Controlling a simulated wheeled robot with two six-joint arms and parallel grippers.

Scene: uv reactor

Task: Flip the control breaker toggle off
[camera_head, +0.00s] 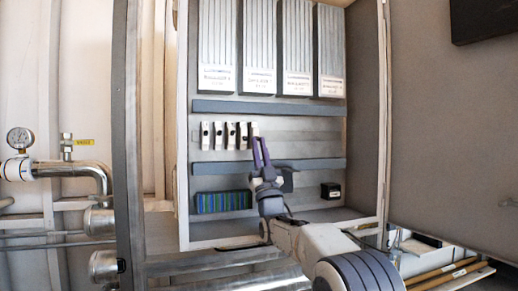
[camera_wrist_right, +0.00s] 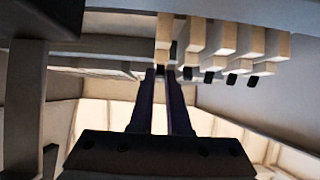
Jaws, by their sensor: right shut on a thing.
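A row of several pale breakers (camera_head: 230,136) with dark toggles is mounted on a rail in the open cabinet. The row also shows in the right wrist view (camera_wrist_right: 223,38). My right gripper (camera_head: 260,148) reaches up from below to the right end of the row. In the right wrist view its two purple fingers (camera_wrist_right: 161,74) are close together, one on each side of the dark toggle under the end breaker (camera_wrist_right: 165,27). The fingers are shut on this toggle, mostly hidden between them. No label tells me which breaker is the control one. My left gripper is not in view.
Tall ribbed modules (camera_head: 265,45) stand above the row. Grey ducts (camera_head: 270,108) run above and below it. A blue-green terminal block (camera_head: 222,202) and a small black box (camera_head: 330,190) sit lower. A pipe with a gauge (camera_head: 20,138) is at left.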

